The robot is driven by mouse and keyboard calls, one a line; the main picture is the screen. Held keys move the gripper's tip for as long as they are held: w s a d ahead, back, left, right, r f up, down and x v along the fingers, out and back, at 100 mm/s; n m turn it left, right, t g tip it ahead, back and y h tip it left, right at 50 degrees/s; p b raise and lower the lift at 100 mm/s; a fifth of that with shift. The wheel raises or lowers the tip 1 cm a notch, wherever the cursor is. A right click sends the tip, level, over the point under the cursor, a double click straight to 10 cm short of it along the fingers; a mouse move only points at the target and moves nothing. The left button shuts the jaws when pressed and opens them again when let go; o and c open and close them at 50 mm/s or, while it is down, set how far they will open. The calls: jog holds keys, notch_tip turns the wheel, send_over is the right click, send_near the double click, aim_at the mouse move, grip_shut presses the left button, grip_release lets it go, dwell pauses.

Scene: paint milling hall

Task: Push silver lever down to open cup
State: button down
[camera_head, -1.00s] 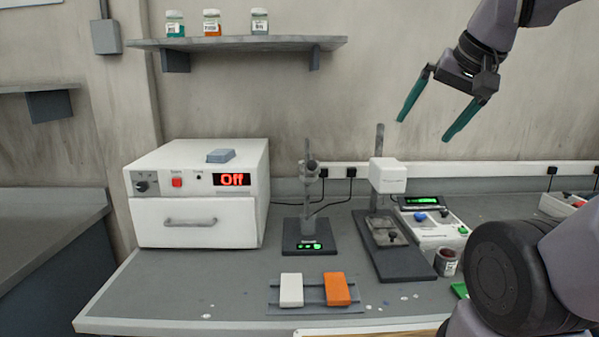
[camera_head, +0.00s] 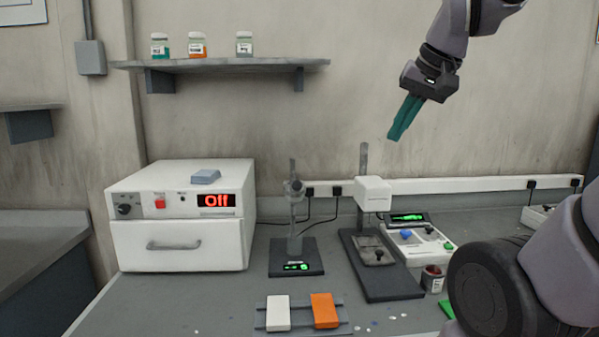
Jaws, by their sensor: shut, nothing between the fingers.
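My gripper (camera_head: 395,136) is shut and empty, its teal fingers together and pointing down. It hangs in the upper right, in front of the wall and well above the bench. Below it stands a device with a white head (camera_head: 373,194) on a grey post over a long dark base. A smaller stand (camera_head: 295,215) with a metal clamp and a cup-like grey body stands left of it, on a dark base with a green display. I cannot make out a distinct silver lever or tell whether a cup is open. Nothing touches my gripper.
A white oven (camera_head: 180,245) reading "Off" stands on the left. White and orange blocks lie on a grey rack (camera_head: 289,302) at the front. A red-labelled can (camera_head: 432,280) and a white instrument (camera_head: 425,250) are on the right. A shelf (camera_head: 220,65) holds three jars.

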jog(key=w+a+r+n+g+h, duration=0.1)
jog(key=w+a+n+g, duration=0.2)
jog(key=w+a, duration=1.2)
jog(key=shift+w+r+g, duration=0.2)
jog(key=shift+w+g, duration=0.5)
jog(key=shift+w, duration=0.2)
send_near(295, 178)
notch_tip(295, 178, down, 2)
jog(key=s+d, duration=0.1)
jog(key=s, duration=0.1)
jog(key=shift+s+a+f, duration=0.15)
jog(key=shift+s+f, duration=0.1)
jog(key=shift+f, duration=0.35)
jog(key=shift+s+a+f, duration=0.2)
jog(key=shift+s+f, duration=0.05)
jog(key=shift+f, duration=0.4)
jog(key=shift+s+a+f, duration=0.15)
jog(key=shift+s+f, duration=0.1)
jog(key=shift+f, duration=0.35)
